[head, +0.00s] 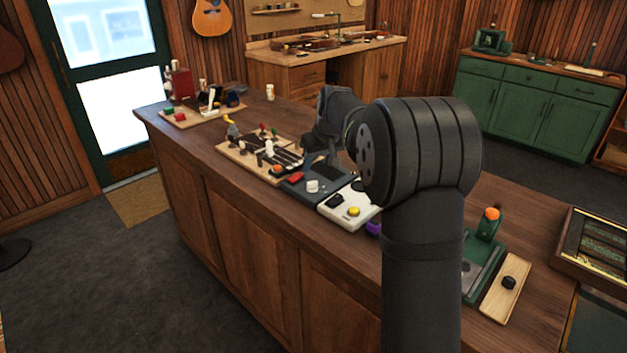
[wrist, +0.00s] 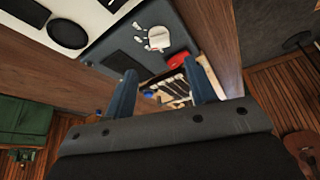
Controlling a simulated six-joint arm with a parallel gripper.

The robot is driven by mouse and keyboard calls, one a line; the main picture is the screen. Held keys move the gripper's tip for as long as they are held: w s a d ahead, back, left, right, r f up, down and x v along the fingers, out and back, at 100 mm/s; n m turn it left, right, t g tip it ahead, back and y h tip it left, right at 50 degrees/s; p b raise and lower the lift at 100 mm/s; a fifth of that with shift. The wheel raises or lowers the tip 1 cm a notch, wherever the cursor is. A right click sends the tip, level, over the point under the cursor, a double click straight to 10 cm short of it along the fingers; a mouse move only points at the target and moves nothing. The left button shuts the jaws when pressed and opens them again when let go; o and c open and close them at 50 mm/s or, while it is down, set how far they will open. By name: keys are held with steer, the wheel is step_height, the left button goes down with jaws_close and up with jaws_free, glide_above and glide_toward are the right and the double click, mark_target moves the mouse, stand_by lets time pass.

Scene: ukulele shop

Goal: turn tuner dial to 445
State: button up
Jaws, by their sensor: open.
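The tuner is a dark grey box (head: 325,187) on the wooden counter, with a white dial (head: 313,186) and a red part (head: 294,178) near its edge. In the wrist view the tuner (wrist: 178,22) lies ahead of my gripper, and its white dial (wrist: 160,38) has small white marks beside it, too small to read. A dark screen panel (wrist: 124,66) shows on the same face. My gripper (wrist: 167,82) is open and empty, its two fingers apart. The dial is beyond the fingertips, apart from them. In the head view my arm partly hides the gripper.
A white box with a yellow button (head: 353,211) stands right beside the tuner. A wooden board (head: 235,155) with several small tools lies on its left. A green device (head: 487,250) and a light wooden block (head: 507,290) stand at the right. The counter's front strip is clear.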

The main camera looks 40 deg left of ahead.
mark_target(313, 182)
steer(key=x, duration=0.8)
steer(key=shift+f, duration=0.2)
steer(key=c, duration=1)
